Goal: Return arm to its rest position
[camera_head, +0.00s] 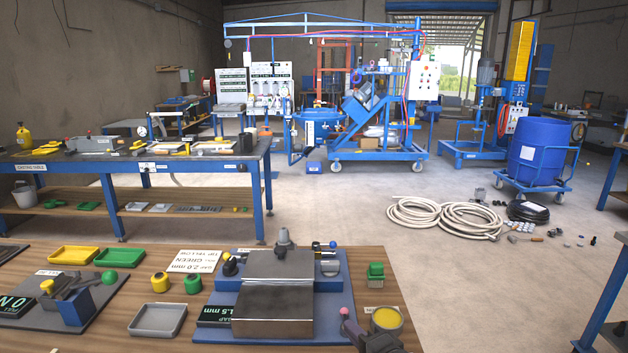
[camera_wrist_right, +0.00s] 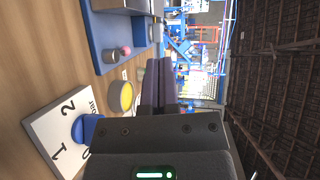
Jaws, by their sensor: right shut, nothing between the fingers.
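My right gripper (camera_head: 356,328) shows at the bottom edge of the head view, over the front right of the wooden bench (camera_head: 395,275). In the right wrist view its two dark fingers (camera_wrist_right: 161,70) lie together, shut with nothing between them. A round container with a yellow top (camera_head: 387,318) is beside the gripper; it also shows in the wrist view (camera_wrist_right: 121,96), left of the fingers. A pink knob (camera_head: 344,311) is close to the gripper in the head view. I cannot tell the exact gap to either. My left gripper is not in view.
A blue-based fixture with a metal block (camera_head: 273,312) stands left of the gripper. A numbered white board (camera_wrist_right: 63,130) with a blue knob (camera_wrist_right: 88,129) lies nearby in the wrist view.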

